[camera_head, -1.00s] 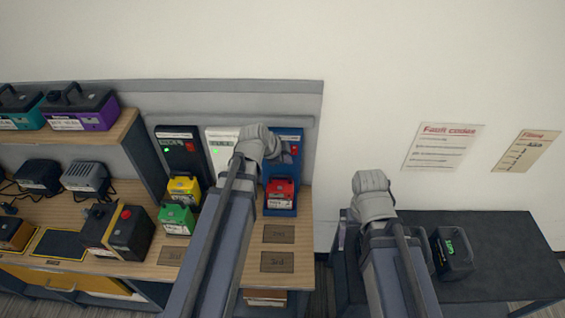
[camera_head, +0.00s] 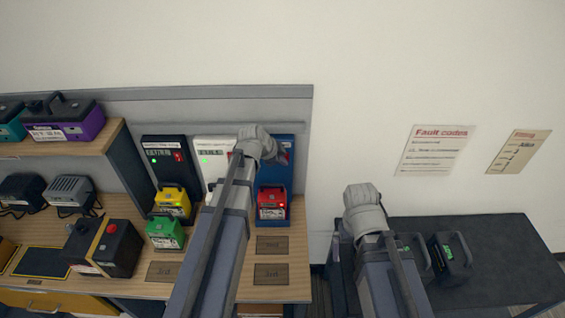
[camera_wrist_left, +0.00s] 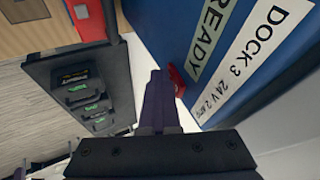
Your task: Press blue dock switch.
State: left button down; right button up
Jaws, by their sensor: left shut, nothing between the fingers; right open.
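The blue dock (camera_head: 282,172) stands at the right end of the dock row on the bench, holding a red battery (camera_head: 272,204). In the left wrist view the blue dock (camera_wrist_left: 168,22) fills the upper right, with READY and DOCK 3 labels. Its red switch (camera_wrist_left: 176,80) shows right beside my left fingertips (camera_wrist_left: 157,85), partly hidden by them; I cannot tell if they touch. My left gripper (camera_head: 268,148) is shut and empty in front of the dock's upper part, its fingers mostly hidden in the head view. My right gripper (camera_head: 362,212) is open, near the dark table's left end.
The dark table (camera_head: 500,260) at right holds dark batteries (camera_head: 450,258).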

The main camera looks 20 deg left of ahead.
pick_arm(q)
jog(key=shift+r, duration=0.1)
pick_arm(e)
jog(key=shift+r, duration=0.1)
pick_arm(q)
jog(key=shift+r+p, duration=0.75)
jog(key=shift+p, duration=0.1)
pick_arm(e)
jog(key=shift+r, duration=0.75)
pick_arm(q)
jog(key=shift+s, duration=0.1)
